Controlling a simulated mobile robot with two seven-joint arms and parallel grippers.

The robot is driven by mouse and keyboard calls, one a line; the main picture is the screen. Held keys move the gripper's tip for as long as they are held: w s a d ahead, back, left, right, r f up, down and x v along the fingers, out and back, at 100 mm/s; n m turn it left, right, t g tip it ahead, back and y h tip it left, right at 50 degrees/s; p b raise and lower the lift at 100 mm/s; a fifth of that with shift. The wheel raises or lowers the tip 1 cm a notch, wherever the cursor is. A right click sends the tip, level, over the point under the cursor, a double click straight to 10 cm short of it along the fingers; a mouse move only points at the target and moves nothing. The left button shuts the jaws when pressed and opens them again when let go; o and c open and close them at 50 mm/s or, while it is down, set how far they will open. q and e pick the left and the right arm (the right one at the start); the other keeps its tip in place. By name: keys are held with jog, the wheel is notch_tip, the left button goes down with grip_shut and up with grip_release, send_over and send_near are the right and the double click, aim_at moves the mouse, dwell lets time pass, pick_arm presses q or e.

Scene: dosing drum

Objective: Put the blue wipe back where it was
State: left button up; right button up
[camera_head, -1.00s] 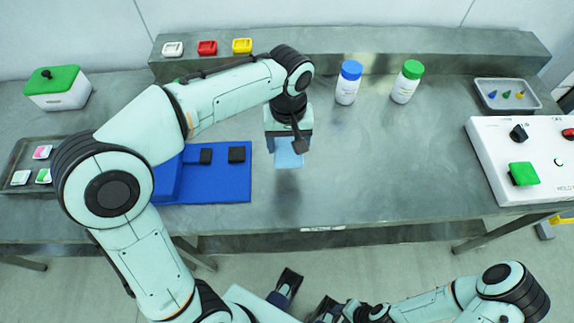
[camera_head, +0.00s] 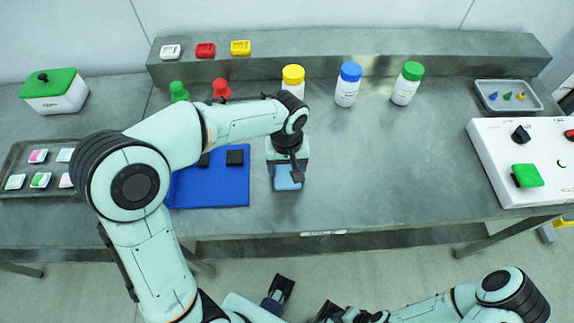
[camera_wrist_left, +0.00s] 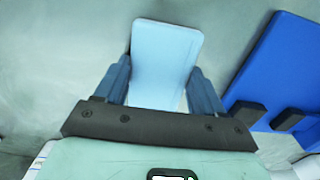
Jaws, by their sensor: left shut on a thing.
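The light blue wipe (camera_head: 288,184) is between the fingers of my left gripper (camera_head: 286,178), right of the blue mat and towards the table's front. In the left wrist view the wipe (camera_wrist_left: 166,55) is a pale rectangle reaching out past the fingertips of my left gripper (camera_wrist_left: 160,85), which is shut on it. I cannot tell whether its far end touches the table. My right gripper (camera_head: 302,298) is low at the bottom of the head view, off the table, with its dark fingers apart and nothing seen between them.
The blue mat (camera_head: 215,190) with black blocks lies left of my left gripper; it also shows in the wrist view (camera_wrist_left: 285,65). Bottles with yellow (camera_head: 293,75), blue (camera_head: 350,71) and green (camera_head: 412,70) caps stand behind. A control box (camera_head: 490,165) is right; table between is clear.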

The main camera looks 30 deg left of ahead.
aim_at(287, 170)
pick_arm(q)
jog(key=shift+f, duration=0.2)
jog(key=o, duration=1)
jog(key=shift+r, duration=0.2)
jog(key=shift+r, duration=0.3)
notch_tip(287, 170, up, 12)
jog(key=p, duration=0.2)
jog(key=shift+f, duration=0.2)
